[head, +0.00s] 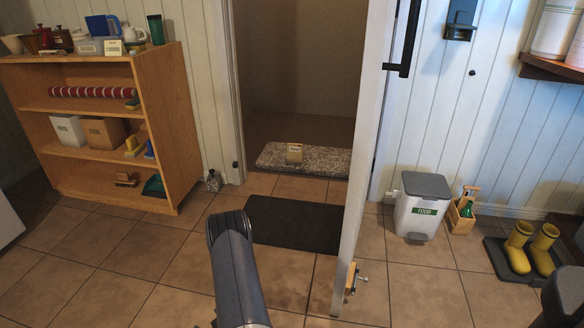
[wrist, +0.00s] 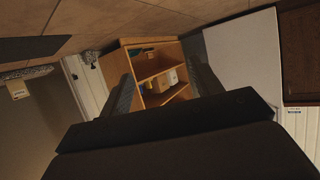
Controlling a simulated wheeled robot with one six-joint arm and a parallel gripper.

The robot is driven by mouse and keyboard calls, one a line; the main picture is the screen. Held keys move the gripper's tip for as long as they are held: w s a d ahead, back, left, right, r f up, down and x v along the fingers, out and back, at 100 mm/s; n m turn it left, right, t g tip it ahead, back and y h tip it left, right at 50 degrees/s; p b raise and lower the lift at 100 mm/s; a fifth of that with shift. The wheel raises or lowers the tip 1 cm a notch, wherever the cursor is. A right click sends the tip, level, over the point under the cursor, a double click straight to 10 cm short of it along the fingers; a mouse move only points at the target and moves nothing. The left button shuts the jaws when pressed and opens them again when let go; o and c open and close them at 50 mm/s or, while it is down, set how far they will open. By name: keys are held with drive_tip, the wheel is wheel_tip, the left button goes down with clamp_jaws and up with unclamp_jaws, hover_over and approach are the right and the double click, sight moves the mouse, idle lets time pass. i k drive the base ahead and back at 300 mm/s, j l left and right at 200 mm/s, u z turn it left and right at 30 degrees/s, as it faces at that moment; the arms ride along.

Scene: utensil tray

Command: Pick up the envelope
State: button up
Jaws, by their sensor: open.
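Nothing is held. The gripper is far from the tan item and I cannot make it out in the head view, where only my arm shows.
An open white door (head: 362,150) stands right of the doorway. A dark mat (head: 294,224) lies before the speckled step (head: 330,162). A wooden shelf unit (head: 158,130) stands at left, a food bin (head: 422,212) and yellow boots (head: 543,250) at right. Tiled floor is clear at front left.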

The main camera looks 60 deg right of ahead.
sight(294, 151)
drive_tip(key=i+z, duration=0.4)
drive_tip(key=i+j+z, duration=0.1)
drive_tip(key=i+z, duration=0.25)
drive_tip(key=i, duration=0.25)
drive_tip(key=i+j+z, duration=0.2)
drive_tip(key=i+z, duration=0.2)
drive_tip(key=i+l+z, duration=0.25)
drive_tip(key=i+z, duration=0.7)
drive_tip(key=i+j+z, duration=0.1)
drive_tip(key=i+z, duration=0.4)
drive_tip(key=i+l+u, duration=0.2)
drive_tip(key=i, duration=0.25)
drive_tip(key=i+l+u, duration=0.2)
drive_tip(key=i, duration=0.3)
drive_tip(key=i+l+u, duration=0.2)
drive_tip(key=i, duration=0.25)
